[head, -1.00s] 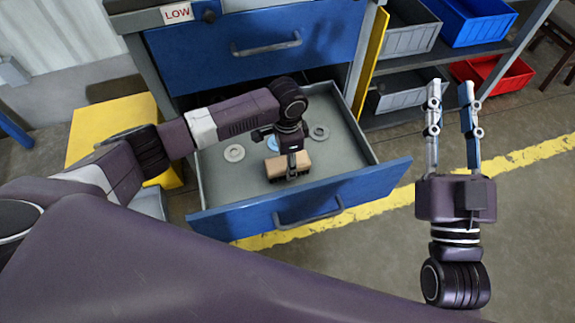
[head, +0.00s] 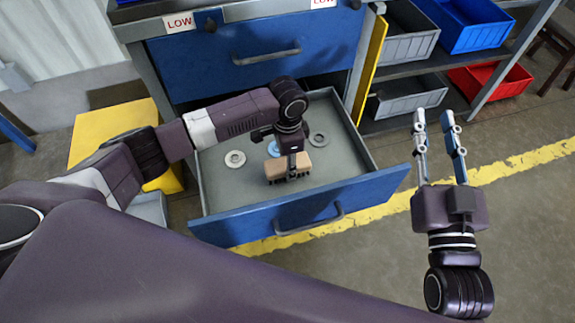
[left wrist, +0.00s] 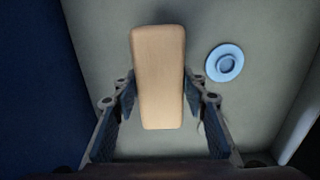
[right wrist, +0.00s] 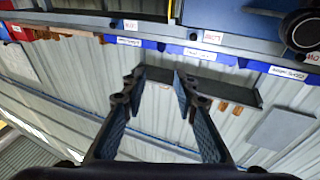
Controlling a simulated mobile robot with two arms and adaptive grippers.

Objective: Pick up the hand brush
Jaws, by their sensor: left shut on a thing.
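The hand brush (head: 278,168) has a pale wooden block and darker bristles below it. It is in the open blue drawer (head: 334,203), near the middle. The left wrist view shows its wooden top (left wrist: 158,75) lengthwise between the fingers. My left gripper (head: 291,172) points down and is shut on the brush; the gripper hides part of it in the head view. I cannot tell whether the bristles touch the drawer floor. My right gripper (head: 437,135) is open and empty, pointing up to the right of the drawer; it also shows in the right wrist view (right wrist: 153,90).
A grey ring (head: 235,158), another ring (head: 319,137) and a light blue disc (head: 273,148) lie on the drawer floor. The drawer's walls surround the brush. A shelf with grey and blue bins (head: 407,95) stands at right, with a red bin (head: 490,80).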

